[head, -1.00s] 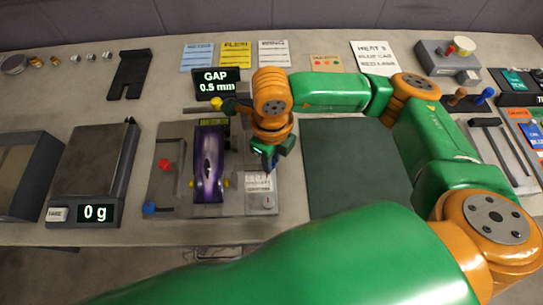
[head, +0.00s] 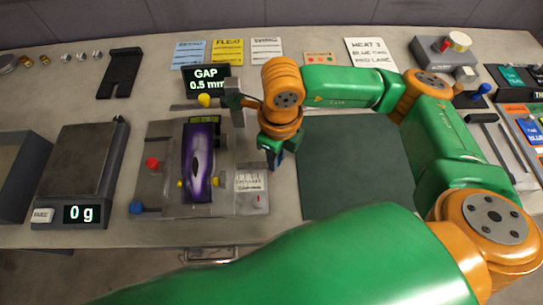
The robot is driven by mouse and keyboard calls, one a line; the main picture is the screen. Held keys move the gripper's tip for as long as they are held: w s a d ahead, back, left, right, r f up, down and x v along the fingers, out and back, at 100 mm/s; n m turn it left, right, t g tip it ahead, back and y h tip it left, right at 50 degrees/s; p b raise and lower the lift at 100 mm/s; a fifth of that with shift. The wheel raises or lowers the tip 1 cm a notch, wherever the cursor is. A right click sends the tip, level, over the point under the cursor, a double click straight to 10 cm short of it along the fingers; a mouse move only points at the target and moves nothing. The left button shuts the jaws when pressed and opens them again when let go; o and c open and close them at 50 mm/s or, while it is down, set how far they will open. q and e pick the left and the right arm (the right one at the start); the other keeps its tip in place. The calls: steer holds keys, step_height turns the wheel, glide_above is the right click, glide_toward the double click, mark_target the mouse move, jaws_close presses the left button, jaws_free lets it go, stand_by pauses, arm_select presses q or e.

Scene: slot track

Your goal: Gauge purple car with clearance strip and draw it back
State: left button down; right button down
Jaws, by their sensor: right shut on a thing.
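The purple car (head: 198,163) lies lengthwise on the grey gauging fixture (head: 155,190), between small yellow pegs. The display (head: 207,80) behind it reads GAP 0.5 mm. My right gripper (head: 275,156) points down beside the right edge of the fixture, to the right of the car and apart from it. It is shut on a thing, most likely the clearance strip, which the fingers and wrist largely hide. My left gripper is out of view.
A scale (head: 80,160) reading 0 g stands left of the fixture. A dark green mat (head: 355,165) lies clear to the right, partly under my right arm. A grey upright (head: 235,103) and a yellow knob (head: 204,100) stand at the fixture's back.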

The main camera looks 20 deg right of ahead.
mark_target(279, 160)
steer(key=c, duration=0.9)
jaws_free()
steer(key=shift+o, duration=1)
steer(key=shift+d, duration=0.25)
step_height(279, 160, up, 7)
steer(key=shift+r+b, duration=0.1)
steer(key=shift+b, duration=0.45)
